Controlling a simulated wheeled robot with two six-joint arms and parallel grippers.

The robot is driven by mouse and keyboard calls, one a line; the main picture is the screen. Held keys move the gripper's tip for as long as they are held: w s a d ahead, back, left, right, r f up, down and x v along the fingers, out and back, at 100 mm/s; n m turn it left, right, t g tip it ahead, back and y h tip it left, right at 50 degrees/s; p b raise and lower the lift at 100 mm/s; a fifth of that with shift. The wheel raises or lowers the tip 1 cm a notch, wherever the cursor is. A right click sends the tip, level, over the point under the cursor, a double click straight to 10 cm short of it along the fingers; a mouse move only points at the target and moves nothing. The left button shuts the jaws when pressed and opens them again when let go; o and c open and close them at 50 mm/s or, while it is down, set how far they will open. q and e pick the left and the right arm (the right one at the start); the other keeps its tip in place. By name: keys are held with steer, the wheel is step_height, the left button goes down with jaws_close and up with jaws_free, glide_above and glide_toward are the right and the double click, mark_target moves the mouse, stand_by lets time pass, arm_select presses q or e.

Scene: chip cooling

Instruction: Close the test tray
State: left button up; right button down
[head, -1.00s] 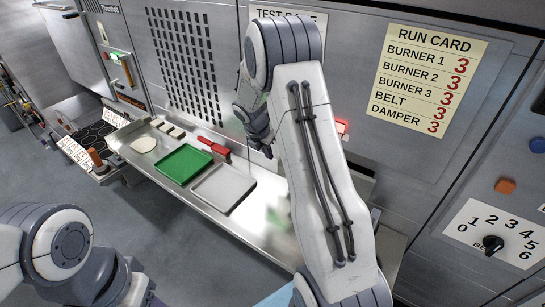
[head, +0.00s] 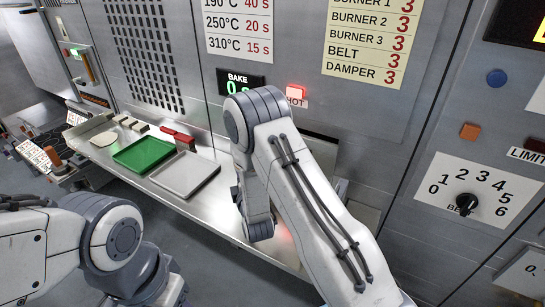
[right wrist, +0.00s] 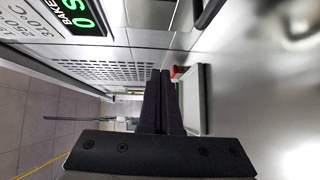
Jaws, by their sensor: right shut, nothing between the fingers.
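In the head view, a dark slot (head: 318,150) lies in the steel wall below the lit red HOT lamp (head: 296,91). My right arm covers much of the area in front of it. A metal box-like edge (head: 352,202) shows right of the arm; I cannot tell whether it is the test tray or how far out the tray stands. My right gripper (right wrist: 161,75) shows in the right wrist view, shut and empty, above the steel shelf. In the head view its fingers are hidden by my arm. My left arm is at the lower left; its fingers are not seen.
A grey tray (head: 184,176), a green tray (head: 143,155) and a red-handled tool (head: 178,137) lie on the steel shelf (head: 222,205). The BAKE display (head: 241,84) is above. A belt dial (head: 466,204) is at the right.

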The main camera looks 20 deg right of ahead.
steer(key=w+d+p, duration=0.4)
steer(key=w+d, duration=0.2)
steer(key=w, duration=0.5)
steer(key=shift+r+t+h, duration=0.3)
steer(key=shift+h, duration=0.1)
